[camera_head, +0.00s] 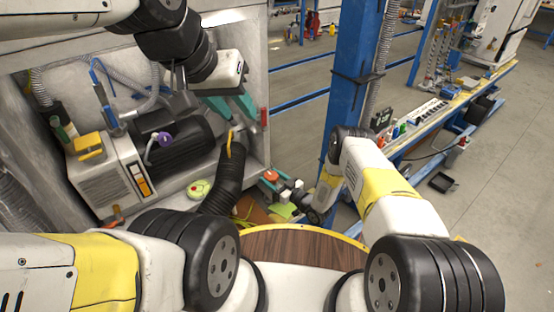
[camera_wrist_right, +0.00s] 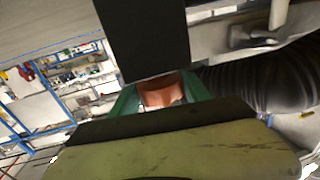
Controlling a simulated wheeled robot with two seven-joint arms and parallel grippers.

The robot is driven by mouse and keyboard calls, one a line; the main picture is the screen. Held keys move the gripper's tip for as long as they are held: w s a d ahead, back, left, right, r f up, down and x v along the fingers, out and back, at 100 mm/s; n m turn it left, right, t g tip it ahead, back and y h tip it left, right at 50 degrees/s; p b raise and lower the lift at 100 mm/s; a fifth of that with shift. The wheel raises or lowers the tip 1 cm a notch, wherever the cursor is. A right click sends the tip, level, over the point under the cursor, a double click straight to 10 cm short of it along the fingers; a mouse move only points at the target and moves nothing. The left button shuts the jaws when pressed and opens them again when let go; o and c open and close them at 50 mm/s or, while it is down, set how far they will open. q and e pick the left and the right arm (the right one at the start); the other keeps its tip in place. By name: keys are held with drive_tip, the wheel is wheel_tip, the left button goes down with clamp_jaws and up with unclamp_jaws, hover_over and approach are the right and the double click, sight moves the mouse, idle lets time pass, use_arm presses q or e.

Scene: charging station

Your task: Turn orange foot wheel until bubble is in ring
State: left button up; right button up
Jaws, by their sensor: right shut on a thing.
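The orange foot wheel (camera_head: 271,175) is at the lower right corner of the cabinet in the head view. My right gripper (camera_head: 279,183) is shut on it, with its teal fingers on either side. In the right wrist view the orange wheel (camera_wrist_right: 160,91) shows between the teal fingers, partly hidden by a dark block. A round yellow-green level (camera_head: 199,189) with a red mark lies on the cabinet floor to the left. It is too small to tell where its bubble sits. My left gripper (camera_head: 242,110) is open and empty, higher up inside the cabinet, its teal fingers apart.
A black corrugated hose (camera_head: 224,180) runs between the level and the wheel. A white unit with a yellow handle (camera_head: 89,145) and a black cylinder (camera_head: 185,140) stand in the cabinet. A blue post (camera_head: 352,80) rises to the right. Open floor lies at far right.

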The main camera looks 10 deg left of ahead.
drive_tip(key=m+t+h, duration=0.3)
drive_tip(key=h, duration=0.1)
drive_tip(key=m+t+h, duration=0.3)
drive_tip(key=h, duration=0.1)
drive_tip(key=shift+s+a, duration=0.1)
drive_tip(key=m+t+h, duration=0.1)
drive_tip(key=m+h, duration=0.3)
drive_tip(key=h, duration=0.2)
drive_tip(key=shift+m, duration=0.3)
drive_tip(key=shift+m+h, duration=1.3)
drive_tip(key=shift+h, duration=0.9)
drive_tip(key=shift+m+h, duration=0.3)
drive_tip(key=shift+h, duration=0.2)
drive_tip(key=o, duration=1.3)
drive_tip(key=shift+o, duration=0.2)
drive_tip(key=shift+y, duration=0.3)
